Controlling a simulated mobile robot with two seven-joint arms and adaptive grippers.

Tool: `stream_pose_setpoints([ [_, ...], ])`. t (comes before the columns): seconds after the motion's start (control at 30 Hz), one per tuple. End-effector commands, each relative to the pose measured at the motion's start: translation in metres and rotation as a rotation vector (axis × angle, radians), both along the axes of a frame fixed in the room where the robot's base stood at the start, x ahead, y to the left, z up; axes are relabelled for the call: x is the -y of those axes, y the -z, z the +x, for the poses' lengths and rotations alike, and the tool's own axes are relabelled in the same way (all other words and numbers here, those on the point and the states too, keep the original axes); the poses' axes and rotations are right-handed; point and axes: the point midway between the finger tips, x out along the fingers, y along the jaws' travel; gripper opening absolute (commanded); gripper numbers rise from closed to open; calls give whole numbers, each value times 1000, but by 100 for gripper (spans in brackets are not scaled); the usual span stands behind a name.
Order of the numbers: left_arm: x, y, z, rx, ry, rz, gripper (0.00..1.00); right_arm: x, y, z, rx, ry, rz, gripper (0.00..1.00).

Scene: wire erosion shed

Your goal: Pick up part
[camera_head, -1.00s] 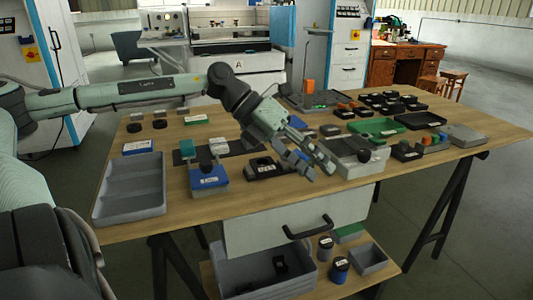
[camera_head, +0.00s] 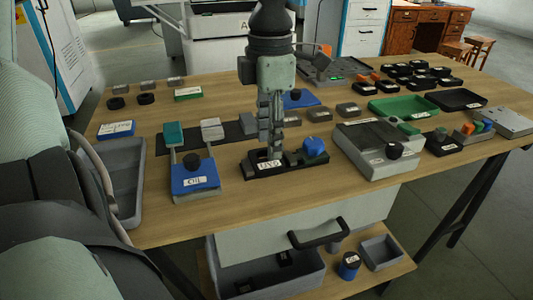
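My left gripper (camera_head: 270,146) points straight down over the near middle of the table. Its fingers are seen nearly edge-on, so I cannot tell how far apart they are or whether anything is between them. The fingertips are at the left part of a black labelled holder (camera_head: 252,170); contact is unclear. A blue knob-like piece (camera_head: 314,145) sits on the holder's right part, beside a dark green block. Which piece is the task's part is not clear from the view. My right gripper is not in view.
A blue box labelled OIL (camera_head: 193,182) stands left of the holder, and a grey box with a black knob (camera_head: 371,160) stands right. A grey tray (camera_head: 124,165) is at the left edge. Green (camera_head: 397,108) and black trays fill the right. Wood in front is clear.

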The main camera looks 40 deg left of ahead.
Motion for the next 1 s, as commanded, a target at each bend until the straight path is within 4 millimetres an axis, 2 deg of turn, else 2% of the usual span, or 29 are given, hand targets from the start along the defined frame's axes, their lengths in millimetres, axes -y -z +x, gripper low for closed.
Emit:
stream_pose_setpoints([
  [0.13,2,23,-4,-5,0,-4,40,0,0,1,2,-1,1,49],
  [0.3,2,44,-3,-4,-2,-3,40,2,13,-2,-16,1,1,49],
  [0.57,2,47,-3,0,-2,-2,40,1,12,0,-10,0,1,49],
  [0.9,2,47,-3,0,-2,-3,0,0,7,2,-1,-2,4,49],
  [1.0,2,47,-3,0,-2,-3,0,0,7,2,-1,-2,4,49],
])
